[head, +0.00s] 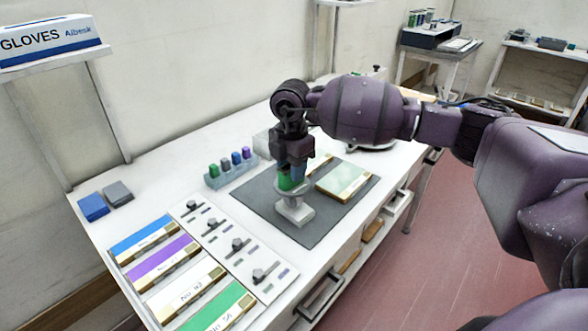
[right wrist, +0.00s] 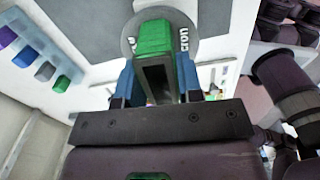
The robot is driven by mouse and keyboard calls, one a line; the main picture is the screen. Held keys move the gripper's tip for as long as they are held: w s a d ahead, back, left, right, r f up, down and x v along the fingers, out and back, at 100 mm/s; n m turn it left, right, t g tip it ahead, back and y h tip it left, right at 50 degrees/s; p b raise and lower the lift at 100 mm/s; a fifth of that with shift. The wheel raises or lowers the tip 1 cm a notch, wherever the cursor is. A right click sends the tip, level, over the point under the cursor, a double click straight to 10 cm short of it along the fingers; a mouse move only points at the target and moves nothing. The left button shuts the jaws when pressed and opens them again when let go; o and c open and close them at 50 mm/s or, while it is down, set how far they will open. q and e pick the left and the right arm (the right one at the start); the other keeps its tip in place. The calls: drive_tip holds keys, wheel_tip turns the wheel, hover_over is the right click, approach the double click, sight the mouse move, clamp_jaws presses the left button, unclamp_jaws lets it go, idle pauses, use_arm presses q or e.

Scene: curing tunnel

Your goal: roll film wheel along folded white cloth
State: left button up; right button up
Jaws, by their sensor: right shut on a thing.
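My right gripper (head: 292,176) is shut on the film wheel by its green grip (head: 286,184). In the right wrist view the gripper (right wrist: 157,88) has a blue finger on each side, and the wheel's grey disc (right wrist: 187,28), with part of a printed word, shows behind the green grip. A small white stepped object (head: 294,212) stands directly below the wheel on the dark mat (head: 312,226). I cannot tell whether it touches the wheel, or whether it is the folded white cloth. No other clear white cloth shows. My left gripper is not in view.
A pale green panel (head: 343,181) lies on the mat to the right. A rack (head: 231,173) with several coloured pieces stands behind left. Colour-striped panels (head: 165,263) and a white board with dark sliders (head: 238,246) lie front left. Blue (head: 92,207) and grey (head: 117,193) folded pieces lie far left.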

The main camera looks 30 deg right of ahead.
drive_tip(key=shift+w, duration=0.1)
drive_tip(key=shift+w+a+f, duration=0.1)
drive_tip(key=shift+w+a, duration=0.05)
drive_tip(key=shift+w, duration=0.25)
drive_tip(key=shift+w+a, duration=0.15)
drive_tip(key=shift+w, duration=0.35)
drive_tip(key=shift+r+p, duration=0.65)
drive_tip(key=shift+r, duration=0.5)
